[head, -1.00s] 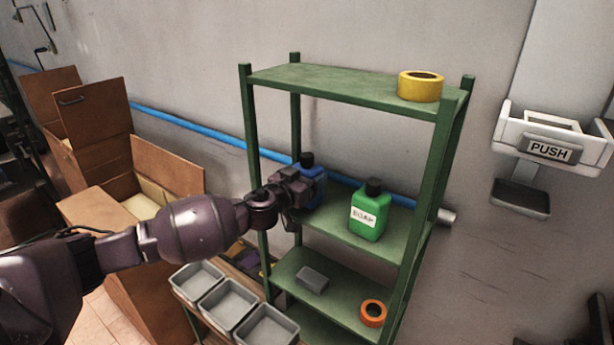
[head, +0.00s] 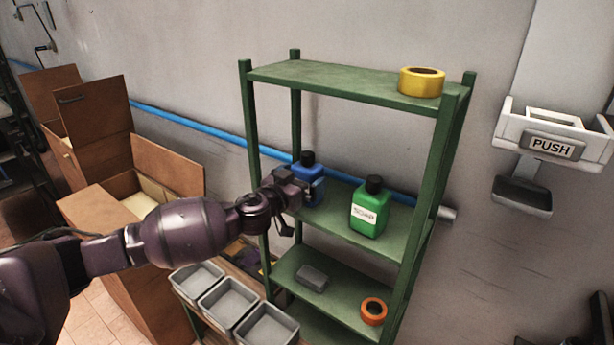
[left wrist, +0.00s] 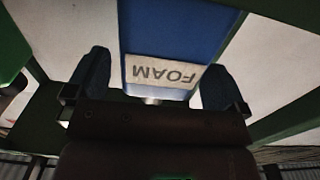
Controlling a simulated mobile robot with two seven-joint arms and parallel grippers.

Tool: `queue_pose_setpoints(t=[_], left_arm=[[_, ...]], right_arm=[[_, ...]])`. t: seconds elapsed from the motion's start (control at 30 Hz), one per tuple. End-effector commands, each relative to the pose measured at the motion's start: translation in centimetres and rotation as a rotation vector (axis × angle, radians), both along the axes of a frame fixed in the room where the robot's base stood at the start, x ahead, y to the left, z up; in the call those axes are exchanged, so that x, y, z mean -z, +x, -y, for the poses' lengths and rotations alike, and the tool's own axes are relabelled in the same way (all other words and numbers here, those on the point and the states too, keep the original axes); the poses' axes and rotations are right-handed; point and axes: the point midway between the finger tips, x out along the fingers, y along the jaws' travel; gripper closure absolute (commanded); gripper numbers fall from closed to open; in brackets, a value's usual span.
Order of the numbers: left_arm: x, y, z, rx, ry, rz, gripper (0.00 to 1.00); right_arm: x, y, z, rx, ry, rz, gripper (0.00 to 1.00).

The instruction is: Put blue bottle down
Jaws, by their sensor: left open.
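The blue bottle (head: 309,183) with a black cap stands upright on the middle shelf (head: 335,208) of the green rack. My left gripper (head: 301,194) is at its front left side and hides part of it. In the left wrist view the blue bottle (left wrist: 178,35) shows a FOAM label, upside down in the picture. The fingers of my left gripper (left wrist: 155,88) are spread on either side of it, with gaps between them and the bottle. My right gripper is in neither view.
A green soap bottle (head: 370,208) stands to the right on the same shelf. Yellow tape (head: 421,82) is on top; a grey block (head: 312,278) and orange tape (head: 373,311) lie below. Grey trays (head: 228,301) and cardboard boxes (head: 168,172) stand left. The rack posts (head: 252,140) border the shelf.

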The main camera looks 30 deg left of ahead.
Motion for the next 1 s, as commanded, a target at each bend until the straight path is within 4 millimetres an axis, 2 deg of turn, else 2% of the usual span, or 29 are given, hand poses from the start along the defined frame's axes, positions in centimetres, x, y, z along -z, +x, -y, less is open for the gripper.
queue_pose_setpoints(t=[0.43,0.77,0.87,0.97,1.0], left_arm=[[0.2,-6.0,-1.1,0.000,-0.002,-0.001,0.00],[0.3,-8.3,-1.4,0.000,-0.001,-0.002,0.00],[1.6,-8.9,-1.3,-0.006,-0.001,-0.023,0.00],[4.7,-10.3,-0.8,-0.018,0.006,-0.073,0.00],[6.4,-11.1,-0.5,-0.024,0.010,-0.100,0.00]], right_arm=[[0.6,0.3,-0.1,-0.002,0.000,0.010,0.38],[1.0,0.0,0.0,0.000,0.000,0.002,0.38],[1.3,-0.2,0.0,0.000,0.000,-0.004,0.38],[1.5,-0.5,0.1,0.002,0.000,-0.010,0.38],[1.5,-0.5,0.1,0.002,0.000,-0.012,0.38]])
